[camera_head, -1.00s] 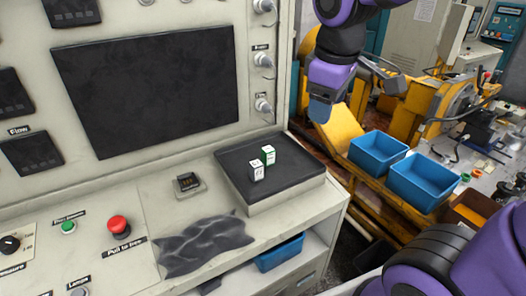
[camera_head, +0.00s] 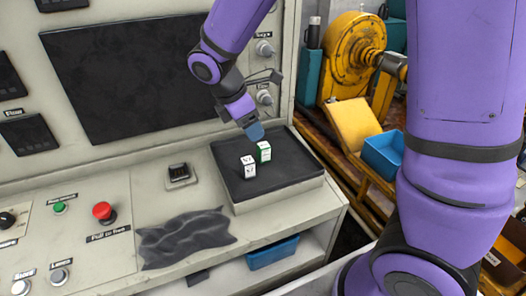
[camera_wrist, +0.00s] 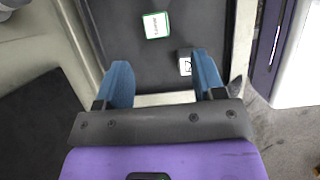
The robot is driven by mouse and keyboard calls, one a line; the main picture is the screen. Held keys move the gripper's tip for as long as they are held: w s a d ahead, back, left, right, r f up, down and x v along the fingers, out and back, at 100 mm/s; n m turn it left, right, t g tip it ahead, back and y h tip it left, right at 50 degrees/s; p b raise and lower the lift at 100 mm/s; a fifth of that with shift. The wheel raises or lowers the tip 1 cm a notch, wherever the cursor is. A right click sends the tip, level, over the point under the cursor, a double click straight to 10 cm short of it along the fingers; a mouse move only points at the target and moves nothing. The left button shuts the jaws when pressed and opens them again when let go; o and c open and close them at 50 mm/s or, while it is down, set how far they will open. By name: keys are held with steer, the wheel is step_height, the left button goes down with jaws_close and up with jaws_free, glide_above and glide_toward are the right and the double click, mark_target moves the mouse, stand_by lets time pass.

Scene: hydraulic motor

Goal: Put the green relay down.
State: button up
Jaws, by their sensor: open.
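The green relay (camera_head: 264,152) is a small white block with green edges. It stands on the black top of the raised platform, and it shows in the wrist view (camera_wrist: 156,25) ahead of the fingertips. My gripper (camera_head: 255,132) is just above and behind the relay in the head view. A second white relay (camera_head: 248,167) with dark markings stands beside the green one. In the wrist view this second relay (camera_wrist: 185,62) is by the right finger, partly hidden.
The raised platform (camera_head: 290,182) sits at the right end of the grey console. A crumpled dark cloth (camera_head: 185,238), a red button (camera_head: 103,211) and a small socket (camera_head: 178,173) lie to its left. Blue bins (camera_head: 383,153) stand beyond on the right.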

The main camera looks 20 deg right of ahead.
mark_target(264, 145)
steer(key=x, duration=0.3)
steer(key=shift+d+f, duration=0.2)
steer(key=shift+f, duration=0.15)
steer(key=shift+w+x, duration=0.1)
steer(key=shift+x, duration=1.2)
steer(key=shift+w+x, duration=0.15)
steer(key=shift+x, duration=1.15)
steer(key=shift+d+r, duration=0.1)
steer(key=shift+d, duration=0.1)
steer(key=shift+c, duration=0.4)
steer(key=c, duration=1)
steer(key=shift+r, duration=0.1)
